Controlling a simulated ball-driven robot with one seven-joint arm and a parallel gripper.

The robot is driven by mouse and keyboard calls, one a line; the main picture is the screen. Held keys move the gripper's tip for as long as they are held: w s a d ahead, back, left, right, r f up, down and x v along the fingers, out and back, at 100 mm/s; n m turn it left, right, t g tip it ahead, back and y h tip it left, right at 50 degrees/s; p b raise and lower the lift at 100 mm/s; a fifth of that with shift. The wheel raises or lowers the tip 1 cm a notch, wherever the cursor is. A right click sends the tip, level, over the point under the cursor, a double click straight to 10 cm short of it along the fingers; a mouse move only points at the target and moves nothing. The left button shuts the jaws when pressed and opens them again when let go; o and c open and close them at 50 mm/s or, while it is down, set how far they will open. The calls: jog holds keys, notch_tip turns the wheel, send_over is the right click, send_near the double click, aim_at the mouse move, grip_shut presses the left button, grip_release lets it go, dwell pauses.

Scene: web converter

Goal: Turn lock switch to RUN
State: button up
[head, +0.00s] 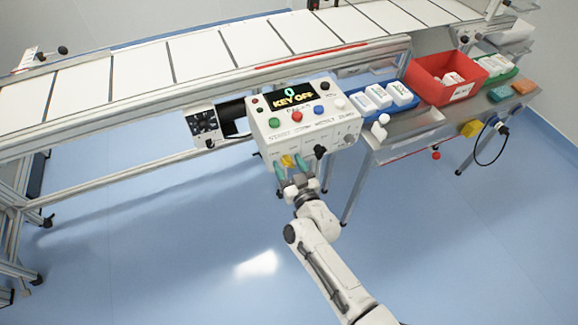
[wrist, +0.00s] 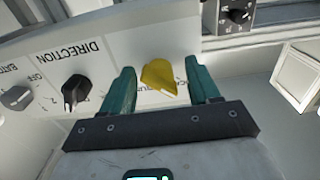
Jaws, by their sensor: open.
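The control box (head: 305,128) hangs on the near side of the conveyor; its screen (head: 293,97) reads "KEY OFF". A yellow knob (head: 287,160) sits low on the box's front face, with lettering beside it partly hidden by my fingers. It looks like the lock switch. In the wrist view the yellow knob (wrist: 158,77) lies between the two green fingers of my gripper (wrist: 157,70), with gaps on both sides. My gripper (head: 291,169) is open and holds nothing. Whether the fingers touch the panel cannot be told.
A black DIRECTION knob (wrist: 76,90) is close beside the left finger in the wrist view, with a grey knob (wrist: 16,97) further left. A red bin (head: 447,78) and white bottles (head: 380,96) stand on the side table. Floor in front is clear.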

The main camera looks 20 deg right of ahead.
jog(key=shift+c, duration=0.2)
jog(key=c, duration=1)
